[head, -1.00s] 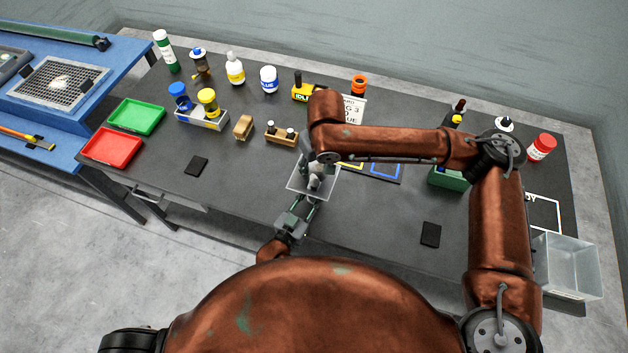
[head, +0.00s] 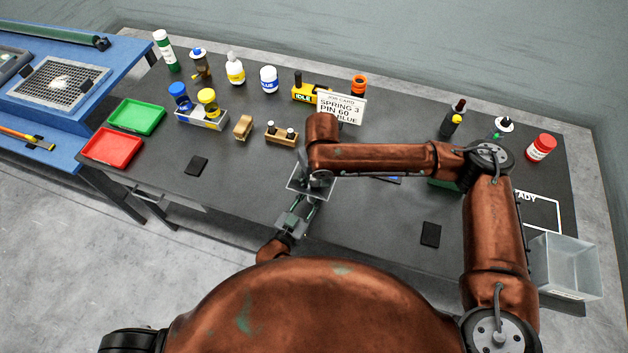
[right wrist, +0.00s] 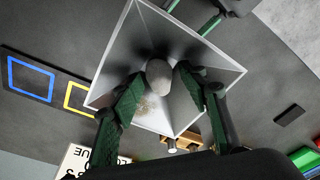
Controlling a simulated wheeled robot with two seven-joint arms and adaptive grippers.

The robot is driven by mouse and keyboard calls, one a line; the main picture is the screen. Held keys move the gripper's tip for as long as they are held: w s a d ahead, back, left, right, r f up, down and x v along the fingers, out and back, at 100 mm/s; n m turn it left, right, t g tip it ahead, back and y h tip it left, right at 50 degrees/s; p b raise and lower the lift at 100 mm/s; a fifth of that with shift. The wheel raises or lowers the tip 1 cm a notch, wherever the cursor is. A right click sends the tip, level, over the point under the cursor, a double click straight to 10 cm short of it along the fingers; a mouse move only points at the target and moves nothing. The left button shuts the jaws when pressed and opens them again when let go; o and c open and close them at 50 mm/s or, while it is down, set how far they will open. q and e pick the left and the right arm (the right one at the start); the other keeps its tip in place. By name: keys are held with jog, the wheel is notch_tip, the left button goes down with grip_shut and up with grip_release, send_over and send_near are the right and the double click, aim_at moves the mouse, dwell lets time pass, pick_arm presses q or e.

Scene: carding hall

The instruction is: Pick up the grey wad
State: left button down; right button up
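The grey wad (right wrist: 159,77) is a small pale rounded lump, seen over a metallic sloped-sided pan (right wrist: 212,68) in the right wrist view. The green fingers of my right gripper (right wrist: 161,74) stand on both sides of it, tips close to its sides. Whether they press on it cannot be told. The head view shows my right gripper (head: 316,177) low over the same pan (head: 297,186), with the wad mostly hidden. My left gripper (head: 300,214) is at the near side of the pan, its fingers reaching to the pan's edge. Its grip there is unclear.
A job card (head: 341,106) stands behind my right arm. A wooden block with pegs (head: 281,134) and a brush (head: 243,127) lie left of the pan. A clear bin (head: 567,266) is at the right edge. The dark tabletop (head: 370,225) has free room in front.

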aim_at(314, 177)
jog(key=c, duration=0.6)
notch_tip(314, 177, up, 10)
pick_arm(q)
jog(key=c, duration=1.5)
grip_release()
jog(key=shift+o, duration=0.2)
jog(key=v, duration=1.2)
